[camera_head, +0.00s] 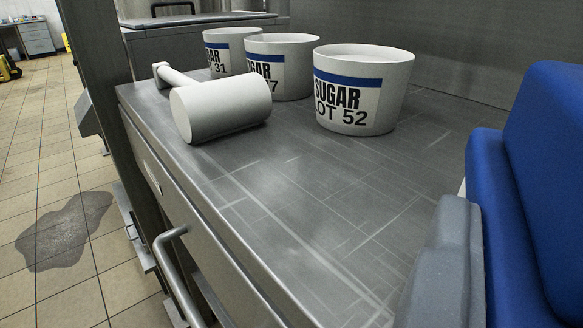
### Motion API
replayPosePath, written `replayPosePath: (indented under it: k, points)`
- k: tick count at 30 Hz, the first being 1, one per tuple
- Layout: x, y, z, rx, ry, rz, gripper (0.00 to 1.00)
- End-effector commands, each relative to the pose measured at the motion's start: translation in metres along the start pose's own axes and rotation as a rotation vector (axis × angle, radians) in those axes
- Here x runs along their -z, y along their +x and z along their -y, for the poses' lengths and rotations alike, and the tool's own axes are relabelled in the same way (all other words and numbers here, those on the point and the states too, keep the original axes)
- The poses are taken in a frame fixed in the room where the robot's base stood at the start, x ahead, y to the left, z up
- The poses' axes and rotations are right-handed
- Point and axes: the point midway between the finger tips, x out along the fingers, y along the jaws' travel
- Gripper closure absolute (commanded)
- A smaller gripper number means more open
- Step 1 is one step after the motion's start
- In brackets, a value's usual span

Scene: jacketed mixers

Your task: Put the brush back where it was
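No brush can be made out in this view. A white mallet-shaped thing (222,108), a thick cylinder with a thin handle, lies on its side on the grey steel worktop (290,210). Its handle points to the back left. At the right edge, very close to the camera, are large blue and grey blocks (445,265) that look like part of my gripper. Both fingertips do not show, so I cannot tell whether it is open or shut, or whether it holds anything.
Three white sugar tubs stand in a row at the back of the worktop: the nearest, LOT 52 (361,92), a middle one (288,68) and the farthest (224,50). The worktop's front is clear. A drawer handle (170,245) juts out. A dark stain (63,232) marks the tiled floor.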

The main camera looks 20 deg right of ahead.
Motion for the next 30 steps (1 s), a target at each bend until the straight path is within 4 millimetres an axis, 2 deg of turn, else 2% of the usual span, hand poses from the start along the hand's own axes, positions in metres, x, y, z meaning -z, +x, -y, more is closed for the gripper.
replayPosePath:
  k: [18, 26, 30]
  points:
    - [-0.012, 0.066, 0.088, -0.004, 0.000, -0.005, 0.89]
    - [-0.014, 0.075, 0.100, -0.004, 0.000, -0.003, 0.89]
    - [-0.029, 0.075, 0.100, -0.004, -0.002, -0.003, 0.89]
